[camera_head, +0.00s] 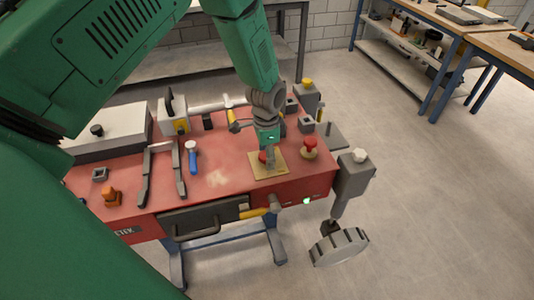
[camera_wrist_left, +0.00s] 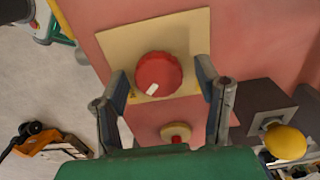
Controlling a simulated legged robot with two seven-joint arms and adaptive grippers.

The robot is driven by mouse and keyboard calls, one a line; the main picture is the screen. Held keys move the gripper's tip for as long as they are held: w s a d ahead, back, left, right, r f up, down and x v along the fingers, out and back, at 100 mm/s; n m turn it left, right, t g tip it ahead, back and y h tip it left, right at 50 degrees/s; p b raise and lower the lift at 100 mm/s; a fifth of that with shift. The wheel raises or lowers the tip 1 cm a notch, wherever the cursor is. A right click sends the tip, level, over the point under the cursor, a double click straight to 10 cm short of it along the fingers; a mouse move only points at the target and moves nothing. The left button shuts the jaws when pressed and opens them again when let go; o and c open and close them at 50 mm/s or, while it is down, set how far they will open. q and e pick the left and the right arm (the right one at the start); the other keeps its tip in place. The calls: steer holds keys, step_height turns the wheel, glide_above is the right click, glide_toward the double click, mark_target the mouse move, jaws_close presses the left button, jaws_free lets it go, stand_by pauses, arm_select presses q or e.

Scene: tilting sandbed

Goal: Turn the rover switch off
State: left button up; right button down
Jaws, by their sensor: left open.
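A round red rotary knob (camera_wrist_left: 159,74) with a white mark sits on a square tan plate (camera_wrist_left: 185,30) in the left wrist view. In the head view the knob (camera_head: 262,157) is partly hidden by my gripper, and its plate (camera_head: 277,170) lies on the red table top. I take this knob for the rover switch, but no label is readable. My left gripper (camera_head: 269,158) points down over the plate. In the wrist view its two open fingers (camera_wrist_left: 163,82) stand on either side of the knob with gaps. My right gripper is not in view.
A red mushroom button (camera_head: 310,144) on a beige base is right of the plate. A grey post with a wheel (camera_head: 340,248) stands at right.

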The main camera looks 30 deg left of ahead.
arm_select(q)
steer(key=shift+a, duration=0.1)
steer(key=c, duration=1.2)
steer(key=shift+o, duration=0.2)
steer(key=n, duration=0.4)
steer(key=shift+r, duration=0.1)
steer(key=n+p, duration=0.1)
steer(key=n, duration=0.3)
steer(key=shift+w+n, duration=0.1)
steer(key=shift+n, duration=0.2)
steer(key=n, duration=0.9)
steer(key=shift+w, duration=0.1)
steer(key=shift+n, duration=0.3)
